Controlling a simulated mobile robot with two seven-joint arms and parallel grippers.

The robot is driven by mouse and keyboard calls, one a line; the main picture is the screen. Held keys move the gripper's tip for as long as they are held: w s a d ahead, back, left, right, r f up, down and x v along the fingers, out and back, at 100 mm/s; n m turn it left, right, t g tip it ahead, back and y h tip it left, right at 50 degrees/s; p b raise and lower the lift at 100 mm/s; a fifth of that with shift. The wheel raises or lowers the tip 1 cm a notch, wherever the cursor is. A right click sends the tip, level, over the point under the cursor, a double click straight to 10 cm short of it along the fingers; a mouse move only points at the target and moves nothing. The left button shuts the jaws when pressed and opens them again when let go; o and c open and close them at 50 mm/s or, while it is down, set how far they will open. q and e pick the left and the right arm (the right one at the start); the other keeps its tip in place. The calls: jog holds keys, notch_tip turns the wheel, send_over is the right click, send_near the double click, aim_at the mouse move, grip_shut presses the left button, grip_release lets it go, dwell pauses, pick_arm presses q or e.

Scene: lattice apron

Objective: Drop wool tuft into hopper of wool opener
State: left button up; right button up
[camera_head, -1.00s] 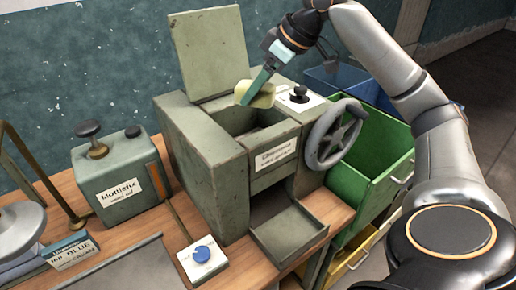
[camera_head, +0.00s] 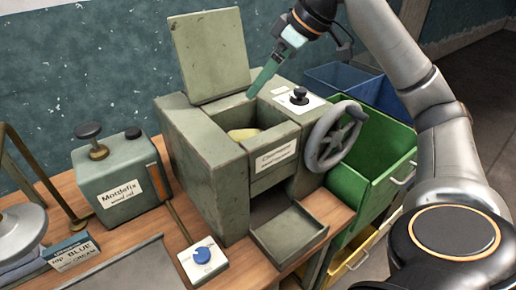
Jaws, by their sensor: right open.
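The wool opener (camera_head: 205,150) is a grey-green metal box on the wooden bench, with its square lid (camera_head: 212,55) standing open at the back. A pale cream wool tuft (camera_head: 243,133) lies inside its hopper (camera_head: 262,112), partly hidden by the front wall. My right gripper (camera_head: 258,88) is open and empty above the hopper's right rear side, apart from the tuft. My left gripper is not in view.
A spoked handwheel (camera_head: 334,137) and a black knob (camera_head: 299,95) are on the opener's right. An open tray (camera_head: 290,235) juts out below. A grey-green oil can (camera_head: 120,175) stands left. Green (camera_head: 372,160) and blue bins stand right of the bench.

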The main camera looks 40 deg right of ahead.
jog(key=p+v, duration=0.1)
jog(key=v, duration=0.8)
jog(key=shift+p, duration=0.3)
